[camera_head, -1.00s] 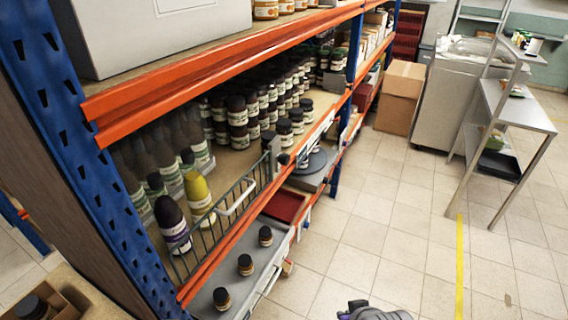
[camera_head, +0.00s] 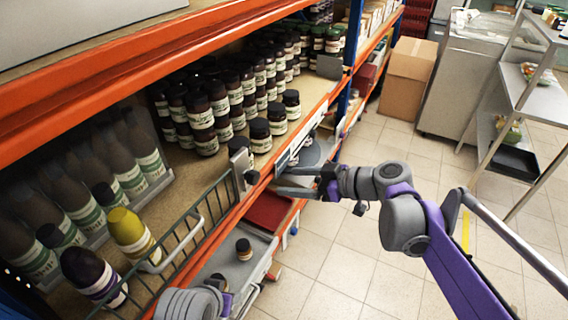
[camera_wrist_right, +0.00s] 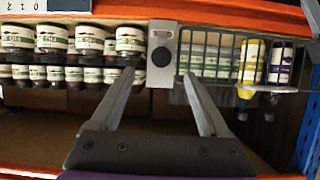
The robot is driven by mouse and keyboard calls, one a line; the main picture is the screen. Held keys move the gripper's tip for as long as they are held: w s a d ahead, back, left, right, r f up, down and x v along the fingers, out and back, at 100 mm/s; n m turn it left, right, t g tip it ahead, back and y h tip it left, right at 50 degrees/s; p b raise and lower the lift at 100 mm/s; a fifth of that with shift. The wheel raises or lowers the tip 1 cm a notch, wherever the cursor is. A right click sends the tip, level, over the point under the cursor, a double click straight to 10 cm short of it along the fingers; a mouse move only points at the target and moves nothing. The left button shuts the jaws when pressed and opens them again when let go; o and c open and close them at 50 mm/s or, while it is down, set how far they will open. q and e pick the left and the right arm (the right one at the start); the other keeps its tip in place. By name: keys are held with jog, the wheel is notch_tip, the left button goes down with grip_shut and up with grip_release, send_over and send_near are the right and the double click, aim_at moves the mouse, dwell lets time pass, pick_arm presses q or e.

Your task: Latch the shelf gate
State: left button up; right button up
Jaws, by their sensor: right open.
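The shelf gate (camera_head: 190,247) is a green-grey wire panel with a pale handle. It stands along the shelf's front edge, its far end close beside a grey latch plate (camera_head: 238,160) with a round black knob (camera_head: 251,177). In the right wrist view the plate and knob (camera_wrist_right: 161,56) lie just ahead, with the gate wires (camera_wrist_right: 208,62) to their right. Whether the latch is engaged I cannot tell. My right gripper (camera_head: 278,181) is open and empty, pointing at the knob; its fingertips (camera_wrist_right: 164,77) stand either side of the knob in the picture.
Dark jars (camera_head: 200,110) crowd the shelf behind the plate. A yellow-topped bottle (camera_head: 131,234) and a purple-black bottle (camera_head: 92,277) stand behind the gate. The orange shelf beam (camera_head: 200,55) runs above. A lower tray (camera_head: 262,250) juts out below. The tiled aisle is clear.

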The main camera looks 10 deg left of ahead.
aim_at(257, 178)
jog(key=x, duration=0.7)
jog(key=r+x, duration=0.1)
jog(key=x, duration=0.2)
jog(key=shift+a+f, duration=0.25)
jog(key=shift+a, duration=0.3)
grip_shut()
